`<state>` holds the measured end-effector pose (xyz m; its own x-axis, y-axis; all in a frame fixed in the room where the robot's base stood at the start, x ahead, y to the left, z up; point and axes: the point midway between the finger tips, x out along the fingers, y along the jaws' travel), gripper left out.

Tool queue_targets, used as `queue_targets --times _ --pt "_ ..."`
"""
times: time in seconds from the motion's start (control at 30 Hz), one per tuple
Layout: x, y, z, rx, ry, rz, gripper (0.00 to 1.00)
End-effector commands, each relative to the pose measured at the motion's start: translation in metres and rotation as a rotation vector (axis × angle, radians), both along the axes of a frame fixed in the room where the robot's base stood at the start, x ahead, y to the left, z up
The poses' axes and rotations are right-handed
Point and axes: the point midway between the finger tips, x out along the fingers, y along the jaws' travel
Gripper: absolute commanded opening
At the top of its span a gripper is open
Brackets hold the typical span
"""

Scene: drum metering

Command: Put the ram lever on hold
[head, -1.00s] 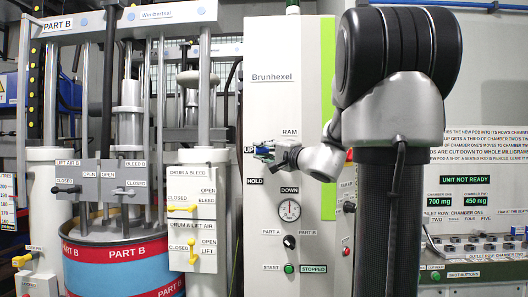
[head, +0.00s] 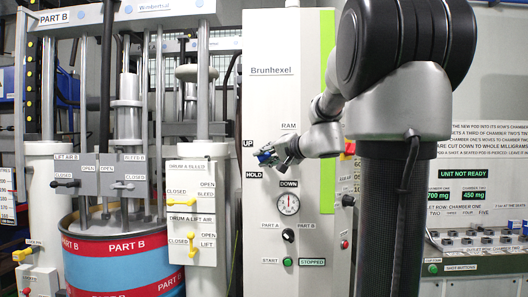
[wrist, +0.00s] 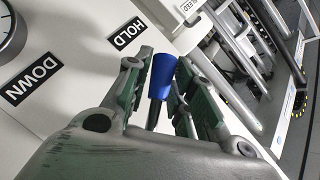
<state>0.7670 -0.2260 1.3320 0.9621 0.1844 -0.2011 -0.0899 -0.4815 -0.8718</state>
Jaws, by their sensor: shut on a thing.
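The ram lever shows a blue knob (wrist: 163,72) on a dark stem in the wrist view, between the two fingers of my gripper (wrist: 159,93). My gripper is shut on it. In the head view my gripper (head: 268,157) is at the white cabinet's left side, below the UP label (head: 248,144) and a little above and right of the HOLD label (head: 254,174). The lever's blue end (head: 263,154) shows there among the fingers. In the wrist view the HOLD label (wrist: 126,33) is close to the knob. The lever's pivot is hidden.
Below the lever are the DOWN label (head: 288,184), a round gauge (head: 289,204), a black selector (head: 288,236) and a green start button (head: 288,262). To the left stands the Part B drum (head: 125,262) with a panel of yellow-handled valves (head: 191,204).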

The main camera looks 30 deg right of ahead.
Motion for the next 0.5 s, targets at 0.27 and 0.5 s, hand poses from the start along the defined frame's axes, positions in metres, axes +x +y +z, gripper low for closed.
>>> queue_targets --times 0.27,0.5 --pt "-0.004 -0.005 -0.012 -0.156 0.103 0.003 0.0" --pt "-0.008 -0.01 -0.018 -0.231 0.156 0.002 0.0"
